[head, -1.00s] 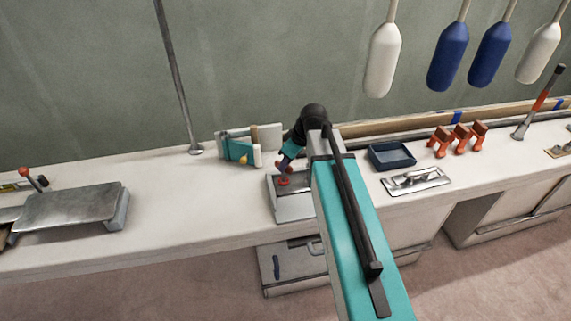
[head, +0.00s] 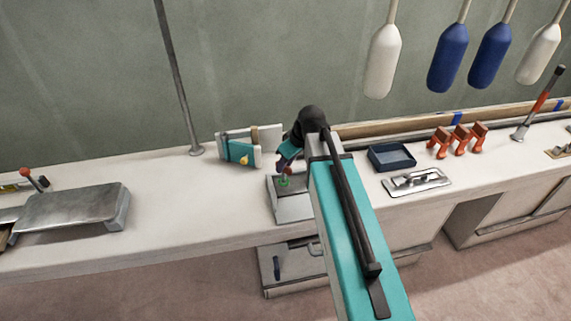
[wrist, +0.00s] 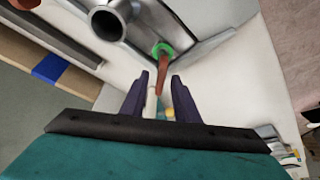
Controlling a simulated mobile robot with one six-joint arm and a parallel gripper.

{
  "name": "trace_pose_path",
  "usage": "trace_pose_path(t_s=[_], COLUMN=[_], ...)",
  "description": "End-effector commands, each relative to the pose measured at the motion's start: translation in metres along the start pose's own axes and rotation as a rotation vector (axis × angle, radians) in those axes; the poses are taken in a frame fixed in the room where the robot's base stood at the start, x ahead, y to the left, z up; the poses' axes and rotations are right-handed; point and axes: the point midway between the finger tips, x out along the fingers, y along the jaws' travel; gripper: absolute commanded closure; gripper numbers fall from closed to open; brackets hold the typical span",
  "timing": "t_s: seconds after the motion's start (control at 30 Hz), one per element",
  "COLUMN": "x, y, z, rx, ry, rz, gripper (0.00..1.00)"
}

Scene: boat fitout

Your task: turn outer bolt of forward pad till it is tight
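The forward pad appears to be the grey metal block (head: 293,207) at the counter's front edge in the head view, partly hidden by my arm. A bolt with a green ring (head: 285,182) shows on its top. In the wrist view the green ring (wrist: 162,49) surrounds the base of an orange-red bolt handle (wrist: 162,75), beside a grey metal tube (wrist: 108,22). My gripper (wrist: 160,76) has its two dark purple fingers apart, with the handle's end in line with the gap between them. I see no finger pressed on it. In the head view my gripper (head: 284,167) is just above the bolt.
A white and teal bracket (head: 240,152) stands left of my gripper. A blue tray (head: 391,157), a metal plate with a handle (head: 416,181) and orange clamps (head: 460,139) lie to the right. A vertical pole (head: 178,75) rises behind.

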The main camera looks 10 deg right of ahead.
Motion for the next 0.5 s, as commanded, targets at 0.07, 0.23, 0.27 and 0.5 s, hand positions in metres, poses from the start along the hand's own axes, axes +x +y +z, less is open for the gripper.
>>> trace_pose_path(t_s=[0.07, 0.23, 0.27, 0.5], x=[0.001, 0.001, 0.0, -0.01], y=[0.0, -0.001, -0.001, 0.0], z=[0.001, 0.001, 0.002, 0.002], rx=[0.0, -0.001, -0.001, -0.001], ry=[-0.002, -0.003, -0.004, -0.003], rz=[-0.001, -0.002, -0.002, 0.0], gripper=[0.72, 0.72, 0.72, 0.72])
